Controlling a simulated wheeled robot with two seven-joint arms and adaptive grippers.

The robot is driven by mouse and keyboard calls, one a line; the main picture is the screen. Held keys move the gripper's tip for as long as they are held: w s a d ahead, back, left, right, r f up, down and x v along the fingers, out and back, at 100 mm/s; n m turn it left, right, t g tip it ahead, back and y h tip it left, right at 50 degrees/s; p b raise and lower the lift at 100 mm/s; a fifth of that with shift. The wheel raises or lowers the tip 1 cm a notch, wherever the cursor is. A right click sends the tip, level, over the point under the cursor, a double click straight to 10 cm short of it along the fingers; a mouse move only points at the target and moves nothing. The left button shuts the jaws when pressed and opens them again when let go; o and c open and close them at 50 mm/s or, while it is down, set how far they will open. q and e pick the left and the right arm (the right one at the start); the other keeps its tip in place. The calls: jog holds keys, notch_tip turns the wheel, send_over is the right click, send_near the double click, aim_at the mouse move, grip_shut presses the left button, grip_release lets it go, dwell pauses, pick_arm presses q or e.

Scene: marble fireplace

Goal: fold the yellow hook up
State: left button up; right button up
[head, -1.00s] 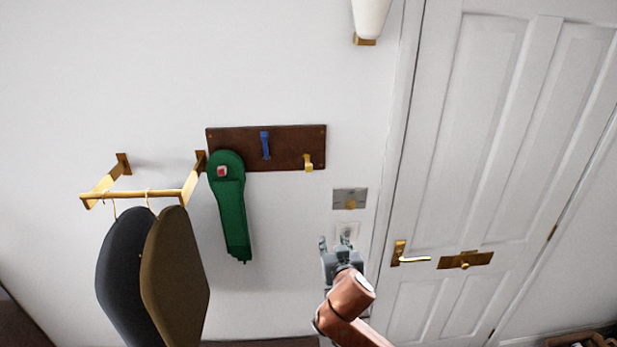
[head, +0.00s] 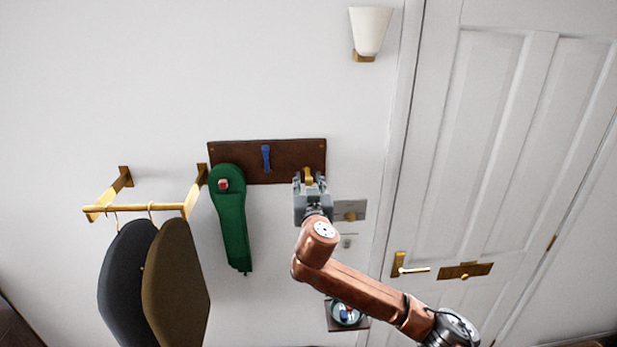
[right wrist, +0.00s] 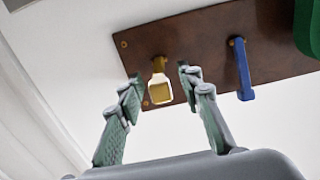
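The yellow hook (head: 308,174) is at the right end of a dark brown wall board (head: 285,155). In the right wrist view the hook (right wrist: 159,89) juts out from the board (right wrist: 200,45) towards the camera, its square end facing me. My right gripper (head: 309,180) is just below the board, and in the head view it covers part of the hook. In the right wrist view the gripper (right wrist: 161,76) is open, one finger on each side of the hook with gaps visible. I cannot tell whether it touches the hook. My left gripper is not in view.
A blue hook (head: 266,157) is mid-board. A green hanging item (head: 232,215) covers the board's left end. A brass rail (head: 135,208) with dark hanging garments stands further left. A switch plate (head: 352,211) is right of my gripper, then a white door (head: 490,150).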

jog(key=shift+w, duration=0.45)
jog(key=shift+c, duration=0.3)
grip_shut()
